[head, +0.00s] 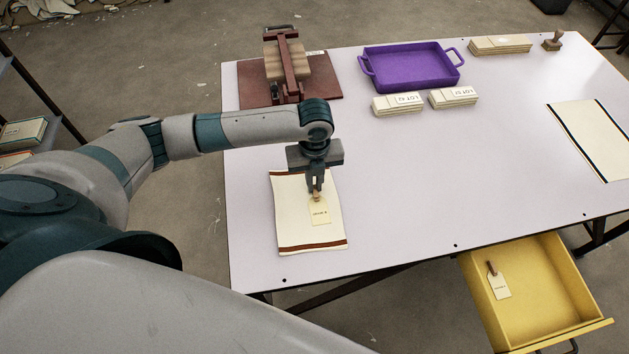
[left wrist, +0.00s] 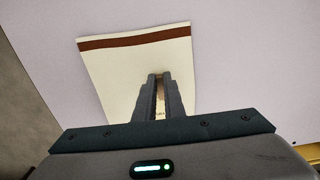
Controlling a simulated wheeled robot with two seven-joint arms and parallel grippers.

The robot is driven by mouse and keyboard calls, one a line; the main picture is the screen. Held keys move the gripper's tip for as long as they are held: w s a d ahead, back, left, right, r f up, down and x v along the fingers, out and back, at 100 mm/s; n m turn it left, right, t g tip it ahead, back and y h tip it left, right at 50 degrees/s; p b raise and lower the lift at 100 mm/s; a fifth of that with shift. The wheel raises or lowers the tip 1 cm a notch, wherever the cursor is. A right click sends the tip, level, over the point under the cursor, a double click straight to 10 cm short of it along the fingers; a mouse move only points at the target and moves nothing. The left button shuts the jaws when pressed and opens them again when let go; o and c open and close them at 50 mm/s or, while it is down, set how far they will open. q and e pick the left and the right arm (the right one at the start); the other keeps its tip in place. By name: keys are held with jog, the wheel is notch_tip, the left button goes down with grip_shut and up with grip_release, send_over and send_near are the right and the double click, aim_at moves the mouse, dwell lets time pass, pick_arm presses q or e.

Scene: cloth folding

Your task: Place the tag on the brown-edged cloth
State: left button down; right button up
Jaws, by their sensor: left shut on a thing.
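The brown-edged cloth (head: 293,220) lies flat on the table at the front left, cream with a brown band at each end; it also shows in the left wrist view (left wrist: 118,70). A cream tag (head: 320,212) with a brown tie and small print is at the cloth's middle right. My left gripper (head: 316,190) points down over the cloth, shut on the tag at its tie end. In the left wrist view my left gripper (left wrist: 158,78) hides most of the tag. I cannot tell whether the tag touches the cloth. My right gripper is not in view.
A yellow drawer (head: 545,310) stands open at the front right, with another tag (head: 499,286) inside. A dark-edged cloth (head: 590,137) lies at the right. A purple tray (head: 412,68), a press (head: 288,70) and labelled stacks (head: 397,104) stand farther back. The table's middle is clear.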

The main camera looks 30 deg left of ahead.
pick_arm(q)
jog(key=shift+f, duration=0.15)
jog(key=c, duration=1.8)
grip_release()
jog(key=shift+c, duration=0.2)
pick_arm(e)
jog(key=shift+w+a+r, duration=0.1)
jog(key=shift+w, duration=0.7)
